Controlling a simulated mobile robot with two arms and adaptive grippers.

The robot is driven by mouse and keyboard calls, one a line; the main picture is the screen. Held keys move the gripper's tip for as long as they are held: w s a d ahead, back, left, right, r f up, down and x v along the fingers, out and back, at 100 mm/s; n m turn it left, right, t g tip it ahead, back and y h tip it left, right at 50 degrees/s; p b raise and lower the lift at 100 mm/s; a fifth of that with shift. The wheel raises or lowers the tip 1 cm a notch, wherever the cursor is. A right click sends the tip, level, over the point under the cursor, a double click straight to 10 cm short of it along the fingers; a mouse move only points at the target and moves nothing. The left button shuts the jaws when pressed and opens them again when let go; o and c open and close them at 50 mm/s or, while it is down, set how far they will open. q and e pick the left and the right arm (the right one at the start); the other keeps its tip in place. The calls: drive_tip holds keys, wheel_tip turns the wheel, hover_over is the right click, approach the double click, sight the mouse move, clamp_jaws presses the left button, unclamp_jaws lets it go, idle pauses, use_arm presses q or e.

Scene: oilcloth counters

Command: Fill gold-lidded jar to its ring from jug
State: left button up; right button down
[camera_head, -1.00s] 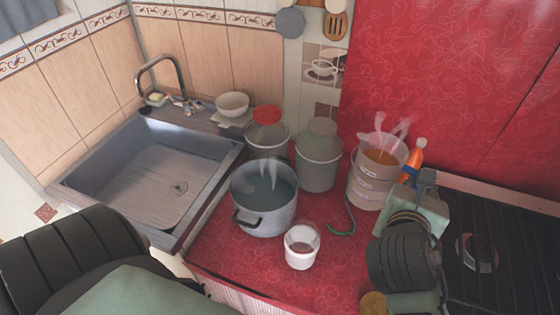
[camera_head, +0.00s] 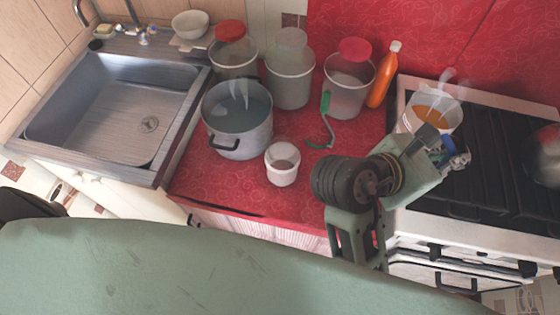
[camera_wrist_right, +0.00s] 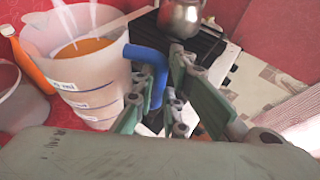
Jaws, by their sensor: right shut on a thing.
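The jug (camera_head: 430,117) is translucent, with labelled bands and steaming orange liquid inside. It is over the stove's left part in the head view and stands large at left in the wrist view (camera_wrist_right: 82,75). My right gripper (camera_wrist_right: 165,92) is shut on its blue handle (camera_wrist_right: 146,58). The jug looks nearly upright. A small open pale jar (camera_head: 282,165) with something brownish low inside stands on the red counter, left of my right arm. No gold lid shows now, so I cannot tell whether this is the gold-lidded jar. My left gripper is out of view.
A steaming pot (camera_head: 238,120), a red-lidded jar (camera_head: 350,80), a grey-lidded jar (camera_head: 291,75) and another red-lidded jar (camera_head: 232,52) stand behind. A green-handled tool (camera_head: 325,104) and orange bottle (camera_head: 384,76) are near. The sink (camera_head: 100,110) is left.

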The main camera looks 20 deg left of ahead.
drive_tip(key=shift+w+r, duration=0.1)
idle(0.5)
drive_tip(key=shift+w+a+t, duration=0.1)
drive_tip(key=shift+t, duration=0.2)
drive_tip(key=s+a+f+n+t+y+p, duration=0.3)
drive_tip(key=a+f+n+t+y+p, duration=0.1)
drive_tip(key=a+f+n+y, duration=0.5)
drive_tip(key=a+f, duration=0.2)
drive_tip(key=a, duration=0.2)
drive_tip(key=shift+f+t, duration=0.2)
drive_tip(key=shift+t, duration=0.2)
